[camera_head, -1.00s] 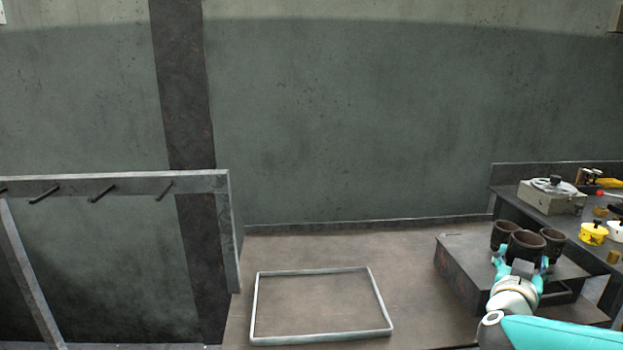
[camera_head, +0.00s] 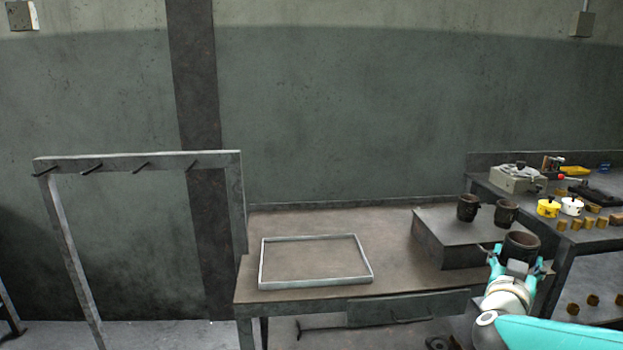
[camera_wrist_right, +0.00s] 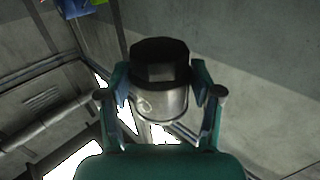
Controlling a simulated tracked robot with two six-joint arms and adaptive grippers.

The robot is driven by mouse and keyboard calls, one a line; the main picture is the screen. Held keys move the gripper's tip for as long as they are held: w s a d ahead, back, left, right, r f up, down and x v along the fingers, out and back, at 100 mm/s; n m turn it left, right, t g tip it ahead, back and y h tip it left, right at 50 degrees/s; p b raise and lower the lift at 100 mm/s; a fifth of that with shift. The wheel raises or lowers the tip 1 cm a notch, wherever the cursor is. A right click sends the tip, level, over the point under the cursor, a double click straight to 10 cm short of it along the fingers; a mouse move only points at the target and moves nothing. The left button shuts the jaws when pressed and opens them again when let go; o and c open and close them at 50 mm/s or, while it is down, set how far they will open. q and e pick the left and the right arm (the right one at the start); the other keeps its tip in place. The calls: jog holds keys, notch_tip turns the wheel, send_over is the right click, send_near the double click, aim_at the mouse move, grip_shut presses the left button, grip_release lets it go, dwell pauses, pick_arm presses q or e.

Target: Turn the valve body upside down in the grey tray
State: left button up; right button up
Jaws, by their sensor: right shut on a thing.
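My right gripper (camera_head: 517,266) is shut on a dark, hollow, cup-like valve body (camera_head: 521,244), its open round mouth facing up in the head view. In the right wrist view, the valve body (camera_wrist_right: 160,82) sits between both fingers, with a dark faceted end and a shinier metal band. It is held in front of the dark raised block, to the right of the grey tray. The grey tray (camera_head: 316,285) is a shallow rectangular frame lying empty on the bench. My left gripper is not in view.
Two similar dark cups, one at the left (camera_head: 467,207) and one at the right (camera_head: 507,213), stand on the raised block (camera_head: 450,235). A side table at right holds yellow and white pots and several brass pieces. A rack with pegs (camera_head: 140,161) stands left. The bench around the tray is clear.

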jog(key=w+a+f+n+t+y, duration=0.1)
jog(key=a+f+y, duration=0.15)
jog(key=f, duration=0.85)
jog(key=w+a+f+n+t+y, duration=0.1)
jog(key=a+f, duration=0.3)
jog(key=f, duration=0.8)
jog(key=s+a+f+n+t+y, duration=0.2)
jog(key=s+a+f+n+y, duration=0.25)
jog(key=a+f, duration=0.55)
jog(key=s+a+r+y+p, duration=0.1)
jog(key=s+a+r+p, duration=0.1)
jog(key=r+p, duration=0.4)
jog(key=s+a+r+n+y+p, duration=0.1)
jog(key=s+a+r+y+p, duration=0.1)
jog(key=r+p, duration=0.5)
notch_tip(320, 180, up, 6)
jog(key=shift+s+a+r, duration=0.15)
jog(key=shift+s+a, duration=0.05)
jog(key=shift+a, duration=0.1)
jog(key=shift+a, duration=0.1)
